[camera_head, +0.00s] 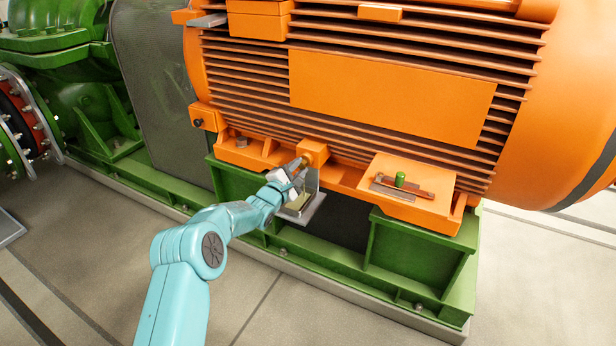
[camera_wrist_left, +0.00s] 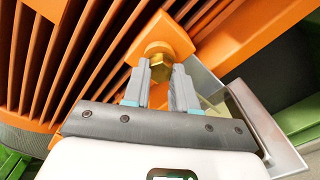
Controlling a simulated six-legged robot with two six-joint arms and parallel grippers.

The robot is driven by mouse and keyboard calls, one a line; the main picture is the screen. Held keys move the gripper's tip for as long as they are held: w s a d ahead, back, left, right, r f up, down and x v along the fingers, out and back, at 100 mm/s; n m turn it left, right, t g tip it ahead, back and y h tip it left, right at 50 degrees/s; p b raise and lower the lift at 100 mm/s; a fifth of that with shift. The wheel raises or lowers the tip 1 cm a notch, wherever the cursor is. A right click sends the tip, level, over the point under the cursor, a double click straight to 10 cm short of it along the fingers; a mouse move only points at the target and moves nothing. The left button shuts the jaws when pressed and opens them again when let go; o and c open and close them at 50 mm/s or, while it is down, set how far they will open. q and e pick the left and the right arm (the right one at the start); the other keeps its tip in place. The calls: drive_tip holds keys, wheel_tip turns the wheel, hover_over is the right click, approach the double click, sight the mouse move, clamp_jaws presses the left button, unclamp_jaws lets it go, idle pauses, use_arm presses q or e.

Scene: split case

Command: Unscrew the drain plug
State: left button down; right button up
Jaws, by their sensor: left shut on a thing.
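The brass drain plug (camera_wrist_left: 159,53) sits in an orange boss on the underside of the orange motor. In the head view the plug (camera_head: 306,160) shows as a small brass spot at the boss (camera_head: 313,150). My left gripper (camera_wrist_left: 161,72) has its two fingers on either side of the plug's hex head and is shut on it. In the head view my left gripper (camera_head: 296,169) reaches the plug from the lower left and partly covers it. A grey metal tray (camera_head: 301,209) stands just below the plug. My right gripper is in neither view.
An orange ledge (camera_head: 408,205) to the right holds a green cylinder (camera_head: 400,179) and a flat tool with a reddish handle (camera_head: 411,189). The green base frame (camera_head: 420,258) runs below the motor. Finned motor housing is close above the gripper. Open floor lies in front.

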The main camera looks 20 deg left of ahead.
use_arm(q)
drive_tip(key=shift+s+a+r+p, duration=0.15)
drive_tip(key=shift+s+p, duration=0.3)
drive_tip(key=shift+s, duration=1.6)
